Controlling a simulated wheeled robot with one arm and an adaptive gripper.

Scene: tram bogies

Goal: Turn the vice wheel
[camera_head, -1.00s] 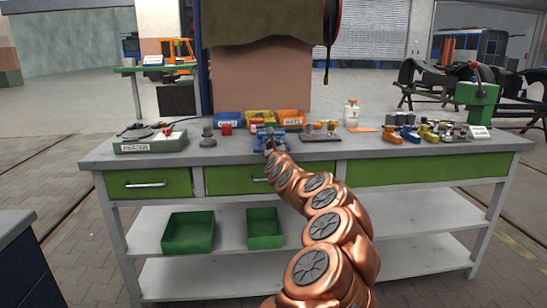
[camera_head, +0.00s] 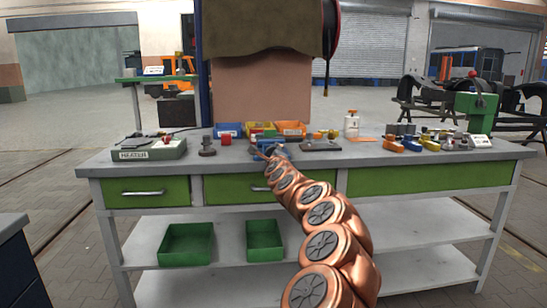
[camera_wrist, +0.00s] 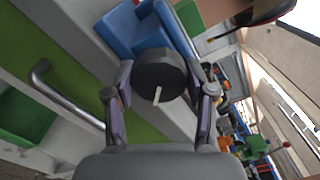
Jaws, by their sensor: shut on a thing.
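The blue vice (camera_head: 268,146) stands at the front edge of the workbench, partly hidden by my arm in the head view. In the wrist view, its blue body (camera_wrist: 132,28) lies beyond a round black wheel (camera_wrist: 150,68) with a short white mark on its face. My gripper (camera_wrist: 160,82) has one finger on each side of this wheel, shut on it by its rim. In the head view my gripper (camera_head: 270,155) is small at the vice, and its fingers and the wheel are hard to make out.
The workbench (camera_head: 230,164) carries a heater box (camera_head: 149,150) at left, colored bins (camera_head: 290,129) behind the vice, and several small parts at right. A drawer handle (camera_wrist: 60,95) juts out near my gripper. Green trays (camera_head: 187,245) sit on the shelf below.

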